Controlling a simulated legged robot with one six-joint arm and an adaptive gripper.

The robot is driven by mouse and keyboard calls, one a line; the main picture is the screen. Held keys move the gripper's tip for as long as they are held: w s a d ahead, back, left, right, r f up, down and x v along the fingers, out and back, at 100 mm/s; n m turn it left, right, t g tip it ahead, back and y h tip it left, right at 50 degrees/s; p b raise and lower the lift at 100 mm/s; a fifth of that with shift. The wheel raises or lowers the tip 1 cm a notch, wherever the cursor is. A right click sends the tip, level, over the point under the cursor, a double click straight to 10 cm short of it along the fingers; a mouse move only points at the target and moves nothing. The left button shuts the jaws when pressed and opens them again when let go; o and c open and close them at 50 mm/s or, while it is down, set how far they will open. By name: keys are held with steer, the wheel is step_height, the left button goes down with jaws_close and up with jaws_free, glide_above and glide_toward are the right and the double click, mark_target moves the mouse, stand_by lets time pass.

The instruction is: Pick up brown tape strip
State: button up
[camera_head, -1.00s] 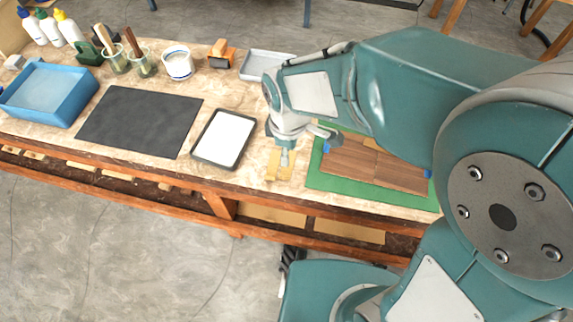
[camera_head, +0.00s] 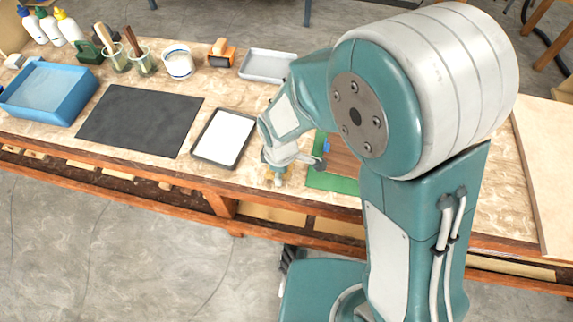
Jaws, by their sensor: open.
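My gripper (camera_head: 279,180) is low over the front of the bench, between the white-filled tray and the green mat. It is open. A small tan-yellow piece shows beside and under the fingers, mostly covered by them; I cannot tell whether it is the brown tape strip or whether the fingers touch it. Brown wood sheets (camera_head: 342,160) lie on the green mat (camera_head: 325,181) to the right, largely hidden by my arm. No brown tape strip can be made out clearly.
A dark tray with a white sheet (camera_head: 225,138) stands left of the gripper, then a black mat (camera_head: 137,120) and a blue tub (camera_head: 50,92). A grey tray (camera_head: 265,65), white cup (camera_head: 178,63) and orange-handled roller (camera_head: 220,53) stand behind. A pale board (camera_head: 548,170) is at right.

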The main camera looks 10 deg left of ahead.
jaws_close()
stand_by(0.4)
